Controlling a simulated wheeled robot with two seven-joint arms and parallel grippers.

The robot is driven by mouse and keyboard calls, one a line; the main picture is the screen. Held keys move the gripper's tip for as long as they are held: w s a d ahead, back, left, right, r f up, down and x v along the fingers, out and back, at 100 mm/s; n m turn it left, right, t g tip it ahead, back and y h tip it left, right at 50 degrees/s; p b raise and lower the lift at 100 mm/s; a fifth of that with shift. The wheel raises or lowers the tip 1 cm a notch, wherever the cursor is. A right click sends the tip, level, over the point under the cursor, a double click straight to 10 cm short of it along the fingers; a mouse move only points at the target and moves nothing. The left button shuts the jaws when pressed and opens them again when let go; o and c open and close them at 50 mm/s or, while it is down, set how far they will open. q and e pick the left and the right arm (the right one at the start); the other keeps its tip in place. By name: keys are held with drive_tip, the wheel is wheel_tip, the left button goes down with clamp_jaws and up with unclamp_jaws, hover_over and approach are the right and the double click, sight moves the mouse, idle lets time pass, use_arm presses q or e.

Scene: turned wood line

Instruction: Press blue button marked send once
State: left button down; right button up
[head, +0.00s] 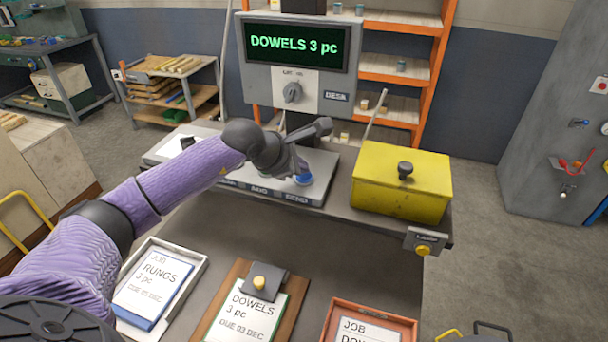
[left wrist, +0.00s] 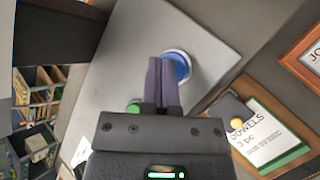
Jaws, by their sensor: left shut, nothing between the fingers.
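The blue button (head: 304,179) sits at the right end of a grey sloped panel (head: 318,163), above a label reading SEND (head: 297,197). In the left wrist view the blue button (left wrist: 177,66) has a pale ring and is partly hidden behind the fingers. My left gripper (head: 299,168) is shut and empty, with its fingertips at the blue button. I cannot tell whether they touch it. In the left wrist view the closed fingers (left wrist: 162,62) overlap the button's left side. A green button (left wrist: 133,107) shows left of them. My right gripper is not in view.
A screen (head: 296,45) reading DOWELS 3 pc stands behind the panel, with a knob (head: 292,92) below it. A yellow box (head: 402,180) stands right of the panel. A clipboard (head: 215,315) and job-card trays (head: 203,270) lie in front. The grey desk between is clear.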

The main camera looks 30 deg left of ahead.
sight(300, 177)
use_arm(q)
drive_tip(key=shift+f+b, duration=0.35)
drive_tip(key=shift+f, duration=0.05)
idle(0.5)
drive_tip(key=shift+r+p, duration=0.45)
drive_tip(key=shift+r, duration=0.35)
drive_tip(key=shift+r, duration=0.15)
drive_tip(key=shift+r+p, duration=1.7)
drive_tip(key=shift+r, duration=0.75)
drive_tip(key=shift+f, duration=0.1)
